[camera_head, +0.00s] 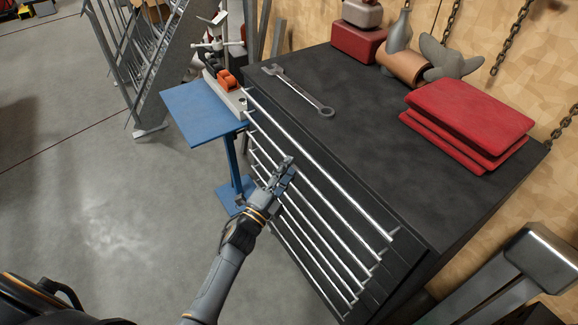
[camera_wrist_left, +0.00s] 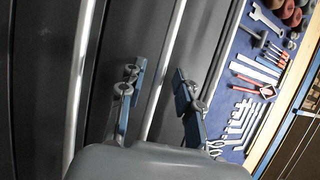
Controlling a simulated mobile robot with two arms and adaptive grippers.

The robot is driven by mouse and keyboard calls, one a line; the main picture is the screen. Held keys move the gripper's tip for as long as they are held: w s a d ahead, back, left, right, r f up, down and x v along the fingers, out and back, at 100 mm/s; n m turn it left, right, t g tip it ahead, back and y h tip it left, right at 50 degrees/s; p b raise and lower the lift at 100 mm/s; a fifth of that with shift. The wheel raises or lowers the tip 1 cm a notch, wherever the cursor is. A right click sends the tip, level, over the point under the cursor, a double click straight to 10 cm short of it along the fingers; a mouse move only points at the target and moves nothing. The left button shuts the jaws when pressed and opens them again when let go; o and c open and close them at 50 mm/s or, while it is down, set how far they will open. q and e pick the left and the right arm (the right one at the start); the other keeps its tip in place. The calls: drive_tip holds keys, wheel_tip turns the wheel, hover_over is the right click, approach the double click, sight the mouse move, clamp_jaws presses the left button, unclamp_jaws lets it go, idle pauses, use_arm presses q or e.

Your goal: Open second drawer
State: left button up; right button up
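The black tool cabinet (camera_head: 420,250) has several drawers, each with a long silver bar handle (camera_head: 335,190) across its slanting front in the head view. My left gripper (camera_head: 286,165) is at the upper drawer handles, near the middle of their length. In the left wrist view my left gripper (camera_wrist_left: 157,82) is open, its two fingers apart. A silver handle bar (camera_wrist_left: 170,55) runs through the gap between them. I cannot tell whether the fingers touch it, or exactly which drawer it belongs to. No drawer stands visibly open. My right gripper is not in view.
The cabinet top carries a wrench (camera_head: 300,92) and stacked red cases (camera_head: 468,115). A blue stand (camera_head: 203,110) is beside the cabinet on the left. Grey floor (camera_head: 110,215) is clear in front. Tools hang or lie on a blue panel (camera_wrist_left: 235,55) in the left wrist view.

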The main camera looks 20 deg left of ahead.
use_arm(q)
drive_tip(key=shift+w+d+r, duration=0.1)
drive_tip(key=shift+w, duration=0.25)
drive_tip(key=shift+c, duration=0.7)
clamp_jaws()
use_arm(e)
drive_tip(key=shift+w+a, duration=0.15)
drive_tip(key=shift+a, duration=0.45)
use_arm(q)
drive_tip(key=shift+s, duration=0.1)
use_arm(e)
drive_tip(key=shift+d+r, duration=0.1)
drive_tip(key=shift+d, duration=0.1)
